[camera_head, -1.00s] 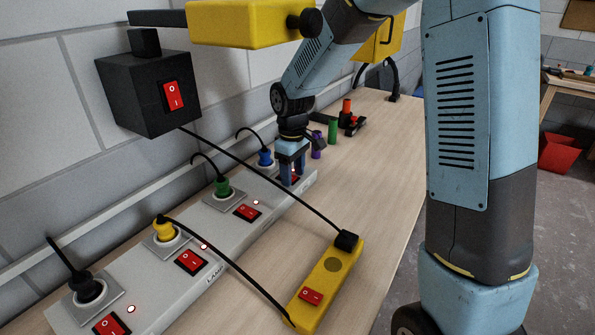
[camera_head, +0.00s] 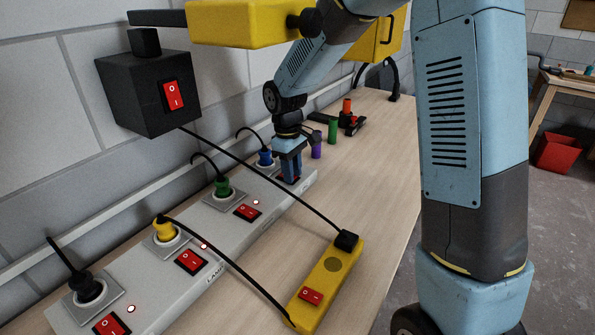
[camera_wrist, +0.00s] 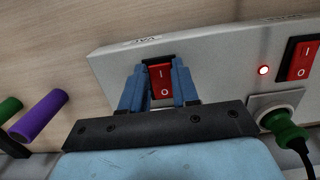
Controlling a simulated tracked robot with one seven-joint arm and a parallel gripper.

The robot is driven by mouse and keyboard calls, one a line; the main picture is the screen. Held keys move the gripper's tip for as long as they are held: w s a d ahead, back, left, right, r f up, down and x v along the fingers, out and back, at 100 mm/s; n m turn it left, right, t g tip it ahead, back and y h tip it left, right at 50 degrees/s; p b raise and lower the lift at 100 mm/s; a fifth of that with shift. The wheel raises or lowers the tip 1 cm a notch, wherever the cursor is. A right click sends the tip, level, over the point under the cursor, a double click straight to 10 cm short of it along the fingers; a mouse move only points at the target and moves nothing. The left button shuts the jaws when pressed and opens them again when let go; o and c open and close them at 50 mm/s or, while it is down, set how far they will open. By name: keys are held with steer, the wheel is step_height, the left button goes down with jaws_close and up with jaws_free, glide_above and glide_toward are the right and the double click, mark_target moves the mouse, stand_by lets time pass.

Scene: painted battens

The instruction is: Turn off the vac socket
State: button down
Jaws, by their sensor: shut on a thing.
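The vac socket's red rocker switch (camera_wrist: 160,80) sits at the end of the grey power strip (camera_wrist: 215,52), beneath a partly readable label in the wrist view. My gripper (camera_wrist: 160,68) reaches down over it, with one blue finger on each side, shut on the switch. In the head view my gripper (camera_head: 289,178) covers most of that switch at the strip's far end. A blue plug (camera_head: 265,157) stands in the socket beside it. No lamp shows for this socket; a finger may hide it.
A green plug (camera_head: 222,186) and its red switch (camera_head: 247,212) with a lit lamp are nearest along the strip. A yellow power bar (camera_head: 328,283) and black cables lie in front. Purple (camera_head: 316,151) and green (camera_head: 333,131) cylinders stand beyond my gripper.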

steer(key=shift+w+a+r+g+h, duration=0.1)
steer(key=shift+a+g+h, duration=0.15)
steer(key=shift+g+h, duration=0.45)
steer(key=c, duration=0.8)
jaws_free()
steer(key=shift+c, duration=0.2)
steer(key=v, duration=1.3)
steer(key=shift+a+r, duration=0.15)
steer(key=shift+r, duration=0.15)
